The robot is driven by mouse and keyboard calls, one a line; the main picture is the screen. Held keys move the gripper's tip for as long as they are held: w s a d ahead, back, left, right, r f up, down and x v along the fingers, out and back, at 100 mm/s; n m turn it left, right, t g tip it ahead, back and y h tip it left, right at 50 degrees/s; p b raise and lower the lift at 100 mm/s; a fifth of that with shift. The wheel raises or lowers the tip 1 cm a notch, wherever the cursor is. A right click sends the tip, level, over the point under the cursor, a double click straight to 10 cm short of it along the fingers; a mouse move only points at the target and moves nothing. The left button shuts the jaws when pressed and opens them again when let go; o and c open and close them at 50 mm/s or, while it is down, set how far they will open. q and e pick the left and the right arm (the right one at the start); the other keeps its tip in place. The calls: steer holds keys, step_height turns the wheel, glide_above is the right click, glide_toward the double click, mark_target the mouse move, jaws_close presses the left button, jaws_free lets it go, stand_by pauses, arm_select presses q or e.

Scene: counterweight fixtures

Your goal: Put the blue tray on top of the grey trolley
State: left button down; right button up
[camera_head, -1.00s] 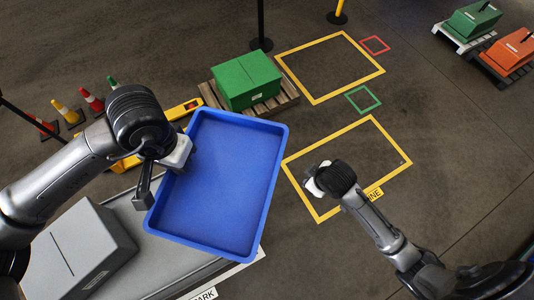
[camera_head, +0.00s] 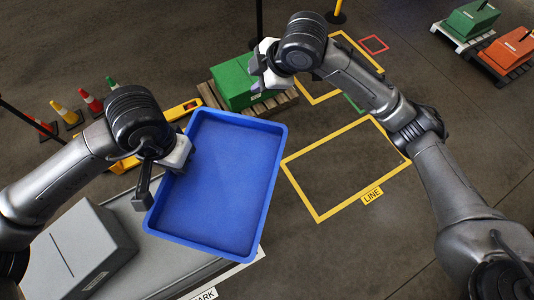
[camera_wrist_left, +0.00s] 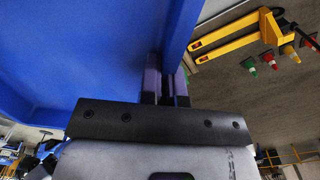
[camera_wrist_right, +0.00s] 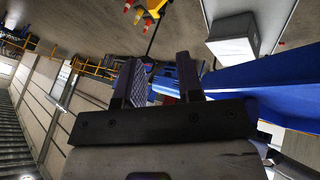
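The blue tray (camera_head: 225,180) is empty and overlaps the right part of the grey trolley (camera_head: 165,265) in the head view. I cannot tell the gap between them. My left gripper (camera_head: 165,170) is shut on the tray's left rim; its fingers (camera_wrist_left: 165,88) are close together at the tray wall (camera_wrist_left: 90,50) in the left wrist view. My right gripper (camera_head: 262,72) is beyond the tray's far rim, in front of a green box. Its fingers (camera_wrist_right: 160,82) are apart and empty in the right wrist view. The tray (camera_wrist_right: 290,90) is to their right there.
A grey box (camera_head: 82,250) stands on the trolley's left part. The green box (camera_head: 230,94) sits on a wooden pallet (camera_head: 290,98). Cones (camera_head: 66,112) and a yellow pallet truck (camera_head: 185,107) are at the left. The yellow-outlined floor area (camera_head: 335,175) is bare.

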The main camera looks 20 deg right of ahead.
steer(key=s+a+r+n+g, duration=0.1)
steer(key=s+a+r+n, duration=0.3)
steer(key=a+r, duration=0.15)
step_height(320, 180, up, 3)
steer(key=n+g+h, duration=0.4)
steer(key=n+g, duration=0.1)
steer(key=n, duration=0.4)
glide_above(267, 187)
steer(key=f, duration=1.1)
steer(key=shift+s+a+f, duration=0.15)
steer(key=shift+s+f, duration=0.2)
steer(key=shift+s, duration=0.05)
steer(key=shift+c, duration=0.3)
